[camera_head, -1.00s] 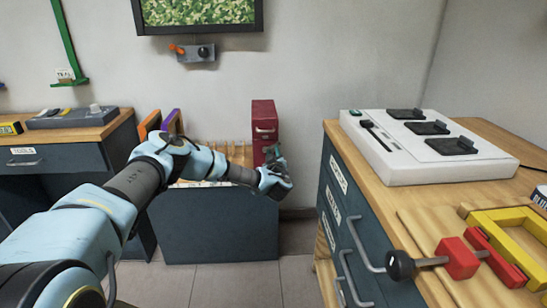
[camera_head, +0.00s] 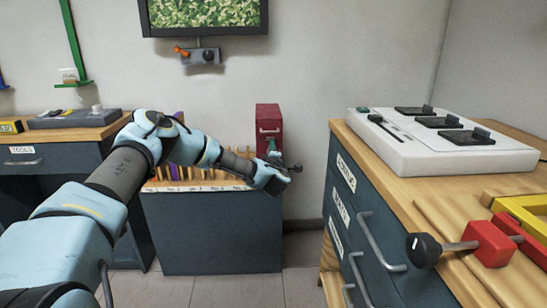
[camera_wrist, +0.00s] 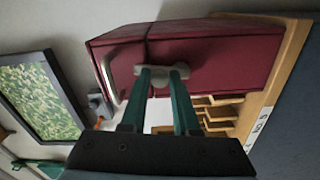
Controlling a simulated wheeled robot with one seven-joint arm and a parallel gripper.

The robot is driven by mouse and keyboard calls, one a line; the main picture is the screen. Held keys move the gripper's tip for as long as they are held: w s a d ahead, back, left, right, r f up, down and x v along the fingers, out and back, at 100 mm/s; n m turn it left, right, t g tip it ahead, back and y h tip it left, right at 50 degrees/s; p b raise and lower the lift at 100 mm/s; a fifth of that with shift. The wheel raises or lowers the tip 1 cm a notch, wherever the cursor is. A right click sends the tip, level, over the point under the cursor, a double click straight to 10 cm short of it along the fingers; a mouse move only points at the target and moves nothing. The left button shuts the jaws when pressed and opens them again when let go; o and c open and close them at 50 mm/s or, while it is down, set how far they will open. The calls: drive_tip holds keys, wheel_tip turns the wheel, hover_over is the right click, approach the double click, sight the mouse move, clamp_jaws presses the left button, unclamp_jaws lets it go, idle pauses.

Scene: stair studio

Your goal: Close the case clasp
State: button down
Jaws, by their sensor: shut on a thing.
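The dark red case (camera_head: 268,121) stands at the right end of the rack top by the back wall. It fills the upper middle of the wrist view (camera_wrist: 222,52), with a seam across it and a light metal handle at its left. A grey clasp (camera_wrist: 154,84) sits on the case by the seam. My gripper (camera_wrist: 162,73) is shut on the clasp, its green fingers either side of its lower part. In the head view my gripper (camera_head: 276,158) is at the case's lower front, and the clasp cannot be made out there.
A wooden slotted rack (camera_head: 205,187) on a dark cabinet lies left of the case. A workbench at right holds a white console (camera_head: 440,140), a black knob (camera_head: 423,250) and a red block (camera_head: 490,243). Drawer handles stick out from it. Floor shows between them.

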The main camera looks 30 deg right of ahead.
drive_tip(key=shift+w+a+n+b, duration=0.15)
drive_tip(key=shift+a+n+b, duration=0.1)
drive_tip(key=shift+n+b, duration=0.6)
drive_tip(key=shift+n, duration=0.25)
drive_tip(key=c, duration=0.7)
unclamp_jaws()
drive_tip(key=shift+o, duration=0.2)
drive_tip(key=v, duration=1)
drive_tip(key=shift+s+a, duration=0.2)
drive_tip(key=shift+s, duration=0.15)
